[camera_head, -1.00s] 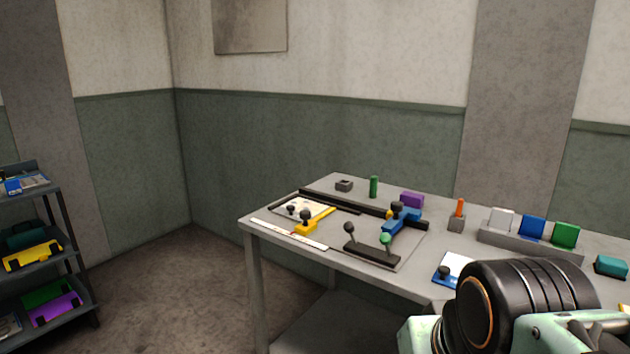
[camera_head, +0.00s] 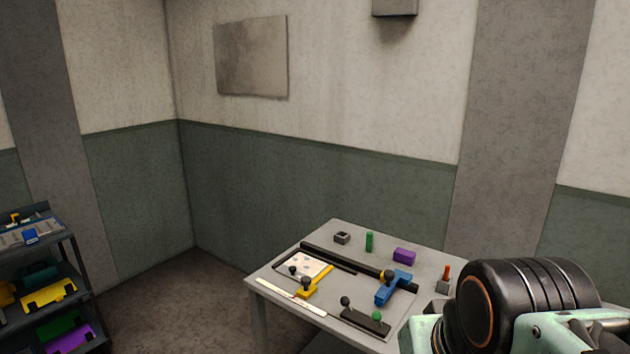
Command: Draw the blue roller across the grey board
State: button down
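A blue T-shaped piece with a dark knob (camera_head: 393,287), which looks like the blue roller, lies at the right end of a flat grey board (camera_head: 345,292) on the table. A dark rail runs along the board's back edge. A yellow T-shaped piece (camera_head: 314,284) with a dark knob lies further left on it, beside a white spotted sheet (camera_head: 304,265). Part of my arm fills the lower right of the picture. My gripper's fingers are not in view, and nothing of mine is seen touching the blue piece.
Behind the board stand a grey block (camera_head: 342,238), a green cylinder (camera_head: 369,242) and a purple block (camera_head: 404,256). A shelf rack (camera_head: 62,265) stands at far left.

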aim_at(391, 278)
jog(key=i+z, duration=0.1)
jog(key=z, duration=0.45)
jog(key=i+j+z, duration=0.35)
jog(key=j+z, duration=0.2)
jog(key=j, duration=0.15)
jog(key=i+j, duration=0.15)
jog(key=j, duration=0.2)
jog(key=i+j, duration=0.15)
jog(key=j, duration=0.2)
jog(key=i+j+z, duration=0.1)
jog(key=j, duration=0.3)
jog(key=k+u, duration=0.1)
jog(key=u, duration=0.3)
jog(key=i+z, duration=0.15)
jog(key=z, duration=0.25)
